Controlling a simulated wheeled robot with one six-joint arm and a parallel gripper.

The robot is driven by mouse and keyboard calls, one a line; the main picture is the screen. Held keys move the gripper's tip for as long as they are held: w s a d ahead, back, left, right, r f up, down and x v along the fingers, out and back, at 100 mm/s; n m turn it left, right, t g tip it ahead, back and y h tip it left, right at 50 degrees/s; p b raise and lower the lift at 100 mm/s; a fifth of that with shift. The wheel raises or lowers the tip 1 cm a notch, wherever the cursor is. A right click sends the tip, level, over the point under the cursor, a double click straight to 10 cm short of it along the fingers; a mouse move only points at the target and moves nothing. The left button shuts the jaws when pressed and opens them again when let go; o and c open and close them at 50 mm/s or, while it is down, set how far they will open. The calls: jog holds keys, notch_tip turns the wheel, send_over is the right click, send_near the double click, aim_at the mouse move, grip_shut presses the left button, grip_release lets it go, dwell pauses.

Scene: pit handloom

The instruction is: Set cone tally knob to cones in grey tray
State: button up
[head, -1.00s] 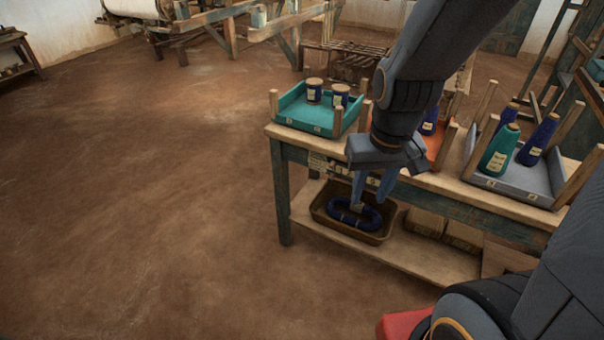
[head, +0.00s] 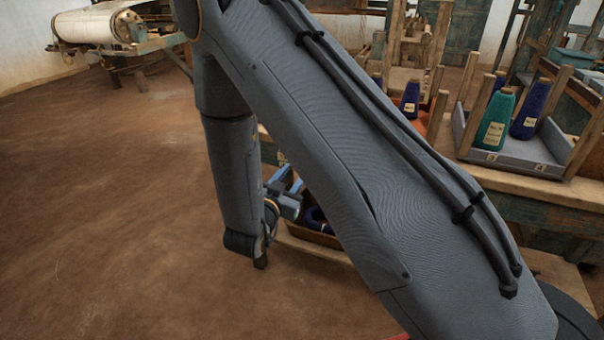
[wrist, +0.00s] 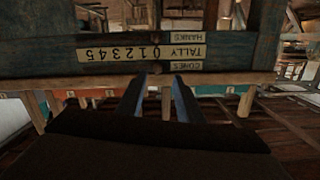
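The grey tray (head: 515,167) stands at the right of the bench in the head view. It holds a teal cone (head: 493,122), a blue cone (head: 529,112) and another blue cone (head: 500,80) partly hidden behind the teal one. In the wrist view the tally strip (wrist: 112,53) on the bench front appears upside down, with numbers 0 to 5 and the words tally, cones and hanks. I cannot make out the tally knob or its setting clearly. My gripper (wrist: 160,80) is open, its fingers apart just short of the strip.
An orange tray (head: 416,122) with a blue cone (head: 410,98) stands left of the grey tray. A brown bin (head: 310,237) with blue yarn sits on the lower shelf near my gripper. The floor at left is clear.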

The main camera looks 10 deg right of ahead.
jog(key=x, duration=0.7)
jog(key=shift+d+r+t+h, duration=0.2)
jog(key=shift+d+t+h, duration=0.1)
jog(key=shift+h, duration=0.1)
grip_shut()
